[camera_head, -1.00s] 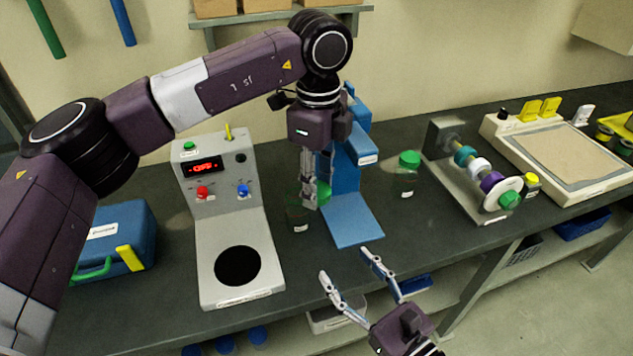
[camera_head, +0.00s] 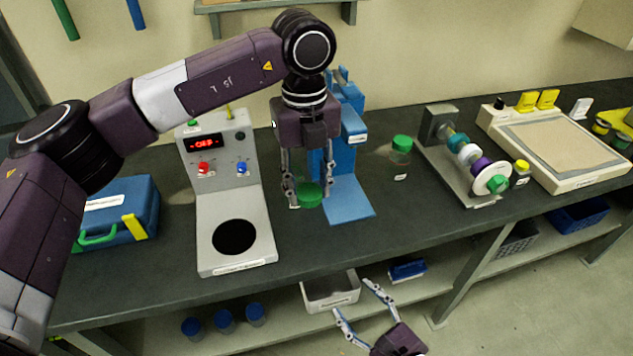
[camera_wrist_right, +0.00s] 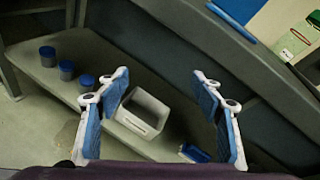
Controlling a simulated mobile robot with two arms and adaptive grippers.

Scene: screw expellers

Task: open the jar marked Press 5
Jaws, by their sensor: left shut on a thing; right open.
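My left gripper (camera_head: 309,198) is shut on a green lid (camera_head: 309,194) above the bench, between the grey machine and the blue press. I cannot tell whether a jar body is under this lid, and no label there is readable. Another clear jar (camera_head: 400,165) with a green lid stands upright right of the press; its label is too small to read. My right gripper (camera_head: 352,297) is open and empty in front of the bench edge. Its spread blue-padded fingers also show in the right wrist view (camera_wrist_right: 160,85).
A grey machine (camera_head: 235,205) with a red display stands left of the blue press (camera_head: 347,195). A blue case (camera_head: 115,215) is at the far left. A shaft assembly (camera_head: 465,160) and a framed tray (camera_head: 555,150) stand right. The lower shelf holds a white bin (camera_head: 330,292) and blue-lidded jars.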

